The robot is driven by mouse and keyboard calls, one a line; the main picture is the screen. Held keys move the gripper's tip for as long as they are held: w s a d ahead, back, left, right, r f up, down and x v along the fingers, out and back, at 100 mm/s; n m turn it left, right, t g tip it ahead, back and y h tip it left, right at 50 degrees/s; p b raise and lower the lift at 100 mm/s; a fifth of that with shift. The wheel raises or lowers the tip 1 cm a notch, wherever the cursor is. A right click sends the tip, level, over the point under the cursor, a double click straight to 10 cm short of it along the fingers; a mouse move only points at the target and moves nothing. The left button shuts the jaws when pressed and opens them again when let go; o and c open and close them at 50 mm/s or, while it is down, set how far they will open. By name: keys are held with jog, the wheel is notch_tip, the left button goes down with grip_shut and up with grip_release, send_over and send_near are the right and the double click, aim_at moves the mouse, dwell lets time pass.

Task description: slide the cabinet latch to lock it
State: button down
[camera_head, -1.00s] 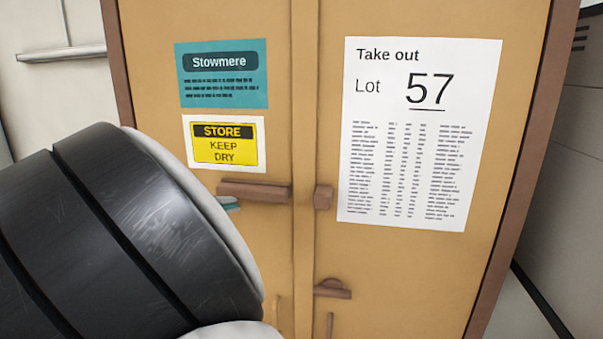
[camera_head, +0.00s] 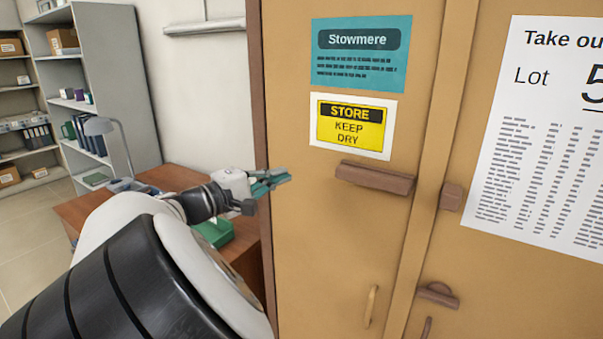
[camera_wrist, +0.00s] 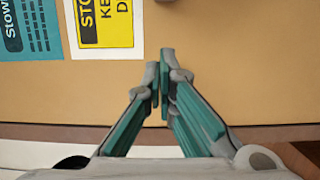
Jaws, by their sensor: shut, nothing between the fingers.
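The cabinet latch is a brown sliding bar (camera_head: 375,178) on the left door. Its right end stops short of the door seam, with a gap between it and the small brown catch block (camera_head: 451,196) on the right door. My gripper (camera_head: 287,176) is shut and empty, left of the bar near the cabinet's left edge and apart from the bar. In the wrist view, the teal-sided fingers (camera_wrist: 160,72) are together in front of the tan door, and a small part of a brownish piece, likely the bar's end (camera_wrist: 178,17), shows at the top edge.
The tan cabinet (camera_head: 330,235) has a lower brown piece (camera_head: 437,293) and slim handles (camera_head: 371,306). Grey shelves (camera_head: 115,85) stand behind.

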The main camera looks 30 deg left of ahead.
jog(key=shift+w+d+p, duration=0.8)
jog(key=shift+w+d, duration=0.9)
jog(key=shift+w, duration=0.15)
jog(key=shift+w+d+p, duration=0.8)
jog(key=shift+w+d, duration=0.85)
jog(key=shift+w, duration=0.2)
